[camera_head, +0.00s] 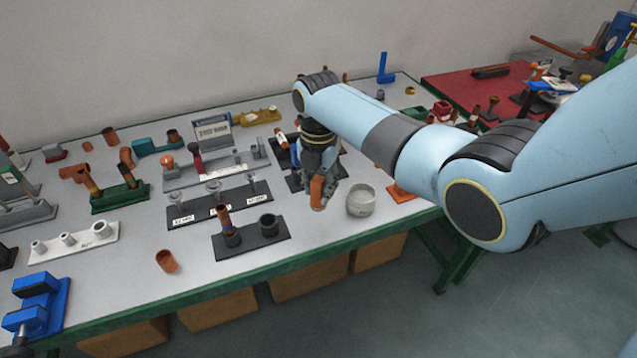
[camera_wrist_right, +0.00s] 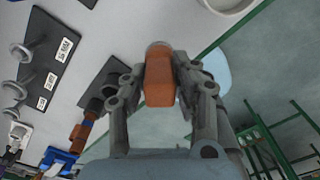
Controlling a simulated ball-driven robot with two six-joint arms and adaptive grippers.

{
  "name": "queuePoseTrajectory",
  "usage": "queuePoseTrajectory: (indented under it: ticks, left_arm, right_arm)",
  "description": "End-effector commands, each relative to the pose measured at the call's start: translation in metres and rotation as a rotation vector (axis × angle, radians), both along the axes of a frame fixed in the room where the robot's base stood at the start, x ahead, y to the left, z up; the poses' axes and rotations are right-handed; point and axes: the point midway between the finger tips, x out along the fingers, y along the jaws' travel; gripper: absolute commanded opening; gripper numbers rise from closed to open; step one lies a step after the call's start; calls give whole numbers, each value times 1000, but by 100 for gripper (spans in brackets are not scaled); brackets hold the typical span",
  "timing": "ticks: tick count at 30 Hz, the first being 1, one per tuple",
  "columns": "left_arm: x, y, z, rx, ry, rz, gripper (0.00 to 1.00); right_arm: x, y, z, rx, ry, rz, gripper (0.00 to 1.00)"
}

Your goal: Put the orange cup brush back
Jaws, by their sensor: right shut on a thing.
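My right gripper (camera_head: 319,184) is shut on an orange-brown piece (camera_head: 317,192), which I take to be the orange cup brush. It is held over the table near its front edge, left of a grey round dish (camera_head: 361,200). In the right wrist view the orange brush (camera_wrist_right: 159,84) sits between both fingers of the gripper (camera_wrist_right: 160,72), with a greyish rounded end beyond. A black stand (camera_head: 268,242) with two dark round holders is to the left, a brown tube upright in one. The left gripper is out of view.
A small orange cup (camera_head: 166,261) stands on the bare front of the table (camera_head: 130,275). A black labelled rack (camera_head: 217,205) is behind the stand. A blue vise (camera_head: 40,300) is at the front left corner. A red surface (camera_head: 450,83) lies at the back right.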

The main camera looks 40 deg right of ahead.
Motion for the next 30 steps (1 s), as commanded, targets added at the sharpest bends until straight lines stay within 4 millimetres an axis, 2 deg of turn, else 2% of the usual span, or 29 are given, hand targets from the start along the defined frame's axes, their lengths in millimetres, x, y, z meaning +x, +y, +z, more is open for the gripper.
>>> queuePoseTrajectory:
  ticks: [30]
  left_arm:
    - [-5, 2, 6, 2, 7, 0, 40]
  right_arm:
    - [0, 0, 1, 0, 0, 0, 4]
